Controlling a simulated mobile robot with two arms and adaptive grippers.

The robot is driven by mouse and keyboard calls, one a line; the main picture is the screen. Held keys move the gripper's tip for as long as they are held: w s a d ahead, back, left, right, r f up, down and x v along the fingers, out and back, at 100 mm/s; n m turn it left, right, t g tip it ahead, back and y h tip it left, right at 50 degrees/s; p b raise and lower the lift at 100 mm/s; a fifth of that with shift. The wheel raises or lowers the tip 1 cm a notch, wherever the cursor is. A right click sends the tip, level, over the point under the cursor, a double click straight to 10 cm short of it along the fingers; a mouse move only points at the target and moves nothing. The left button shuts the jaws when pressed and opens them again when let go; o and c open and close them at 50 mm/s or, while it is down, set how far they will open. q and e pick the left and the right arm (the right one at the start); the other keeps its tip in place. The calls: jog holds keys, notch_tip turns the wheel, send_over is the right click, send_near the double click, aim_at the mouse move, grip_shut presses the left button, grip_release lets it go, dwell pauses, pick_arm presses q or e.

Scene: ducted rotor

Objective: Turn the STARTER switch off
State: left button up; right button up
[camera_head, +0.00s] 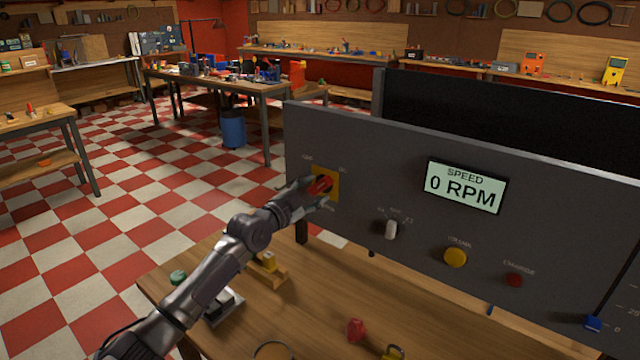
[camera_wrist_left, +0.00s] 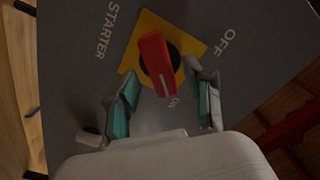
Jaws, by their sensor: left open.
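The STARTER switch is a red rotary knob (camera_head: 320,186) on a yellow plate (camera_head: 332,181), at the left end of the dark grey panel. In the left wrist view the red knob (camera_wrist_left: 154,57) is close, with the STARTER, OFF and ON labels around it. A white mark on the knob lies at its end nearest the ON label. My left gripper (camera_head: 311,192) is at the knob; in the wrist view its fingers (camera_wrist_left: 163,88) are spread apart, one on either side of the knob's lower end. Contact cannot be told. My right gripper is not in view.
The panel (camera_head: 410,180) also carries a display (camera_head: 466,186) reading 0 RPM, a grey switch (camera_head: 390,229), a yellow button (camera_head: 455,257), a red button (camera_head: 514,280) and a blue slider (camera_head: 593,323). Loose parts lie on the wooden table (camera_head: 305,310) below.

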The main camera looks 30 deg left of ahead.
pick_arm(q)
jog(key=shift+w, duration=1.35)
grip_shut()
